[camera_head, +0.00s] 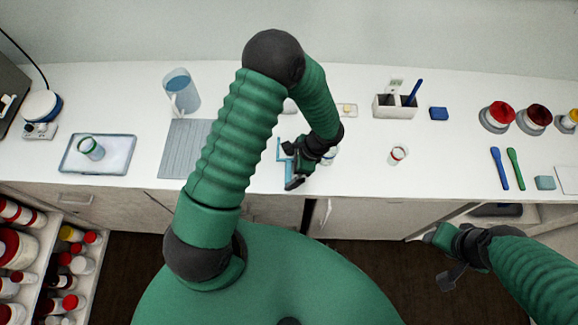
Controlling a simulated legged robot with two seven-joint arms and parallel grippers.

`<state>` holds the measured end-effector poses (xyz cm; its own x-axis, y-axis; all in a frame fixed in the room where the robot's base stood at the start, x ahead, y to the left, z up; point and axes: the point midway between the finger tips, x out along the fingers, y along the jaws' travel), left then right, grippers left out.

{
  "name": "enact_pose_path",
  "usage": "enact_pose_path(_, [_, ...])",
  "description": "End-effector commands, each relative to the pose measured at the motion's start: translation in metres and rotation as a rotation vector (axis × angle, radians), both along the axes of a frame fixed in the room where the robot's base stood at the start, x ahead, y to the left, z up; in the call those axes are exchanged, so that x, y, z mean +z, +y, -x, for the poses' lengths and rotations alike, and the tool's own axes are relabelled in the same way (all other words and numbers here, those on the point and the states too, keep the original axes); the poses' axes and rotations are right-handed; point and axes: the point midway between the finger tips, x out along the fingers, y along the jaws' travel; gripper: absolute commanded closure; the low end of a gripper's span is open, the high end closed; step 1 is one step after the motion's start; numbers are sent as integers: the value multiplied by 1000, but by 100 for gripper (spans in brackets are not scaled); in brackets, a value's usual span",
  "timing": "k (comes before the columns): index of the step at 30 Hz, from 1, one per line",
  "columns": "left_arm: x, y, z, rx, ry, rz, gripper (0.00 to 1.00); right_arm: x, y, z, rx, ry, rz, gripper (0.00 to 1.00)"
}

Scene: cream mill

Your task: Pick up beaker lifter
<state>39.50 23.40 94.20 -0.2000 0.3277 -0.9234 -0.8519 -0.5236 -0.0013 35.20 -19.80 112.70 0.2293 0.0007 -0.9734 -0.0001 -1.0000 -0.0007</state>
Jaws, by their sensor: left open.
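A light-blue piece (281,149), apparently the beaker lifter, stands at the front of the white counter and is partly hidden by my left gripper. My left gripper (289,166) is open right beside it, its dark fingers reaching down and left. I cannot tell whether the fingers touch the piece or are around it. My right gripper (441,258) hangs in front of the counter at the lower right, away from the piece; its jaws are too unclear to read.
A small beaker (398,154) stands to the right; another small vessel (330,156) is partly hidden behind my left gripper. A tray (122,157) holding a beaker, a grey mat (184,150) and a blue-tinted beaker (182,90) lie left.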

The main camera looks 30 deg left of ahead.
Motion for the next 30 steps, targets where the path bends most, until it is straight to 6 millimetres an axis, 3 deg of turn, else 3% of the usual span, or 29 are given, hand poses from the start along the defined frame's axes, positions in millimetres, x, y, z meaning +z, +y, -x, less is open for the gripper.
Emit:
enact_pose_path(8, [-6, 2, 0, 1, 0, 0, 3, 0, 0, 0, 0, 1, 0, 54])
enact_pose_path(22, [-5, 2, 0, 1, -1, -1, 64, 0, 0, 0, 0, 1, 0, 54])
enact_pose_path(30, [-2, 2, 0, 1, -1, -1, 66, -1, 0, 0, 0, 0, 0, 54])
